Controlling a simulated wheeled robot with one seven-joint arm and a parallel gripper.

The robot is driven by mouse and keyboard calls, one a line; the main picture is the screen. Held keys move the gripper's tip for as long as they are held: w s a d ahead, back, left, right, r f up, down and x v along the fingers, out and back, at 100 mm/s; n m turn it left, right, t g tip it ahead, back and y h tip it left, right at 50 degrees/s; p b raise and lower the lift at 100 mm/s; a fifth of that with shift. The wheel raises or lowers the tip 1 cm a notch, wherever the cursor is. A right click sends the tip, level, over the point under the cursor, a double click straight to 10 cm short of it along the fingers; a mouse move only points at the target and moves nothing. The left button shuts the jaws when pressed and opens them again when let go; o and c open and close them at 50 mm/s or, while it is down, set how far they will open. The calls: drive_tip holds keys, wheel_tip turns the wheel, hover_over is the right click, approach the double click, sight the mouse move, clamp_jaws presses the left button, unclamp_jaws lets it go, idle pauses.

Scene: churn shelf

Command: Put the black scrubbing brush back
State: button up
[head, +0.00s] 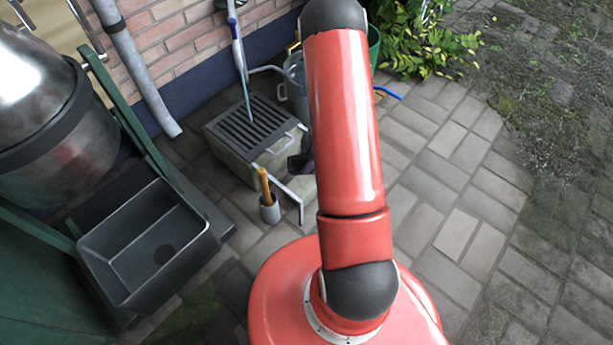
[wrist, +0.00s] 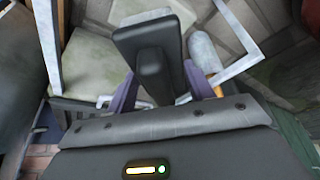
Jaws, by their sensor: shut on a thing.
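The black scrubbing brush (wrist: 148,45) is held between the purple fingers of my gripper (wrist: 158,88) in the wrist view. Its broad black end points away from my gripper, toward the top of the picture. In the head view my red arm hides most of the area around my gripper. A dark shape (head: 300,163) shows at the arm's left edge, beside the grated box; I cannot tell whether it is my gripper or the brush.
A grated box (head: 250,130) stands by the brick wall, with a pale metal bracket (head: 290,197) in front. A dark sink (head: 150,243) is at left. Paving at right is clear.

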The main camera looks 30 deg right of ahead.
wheel_tip(320, 180, down, 7)
drive_tip(key=shift+f+b, duration=0.2)
drive_tip(key=shift+b, duration=0.85)
drive_tip(key=shift+f, duration=0.1)
drive_tip(key=o, duration=0.9)
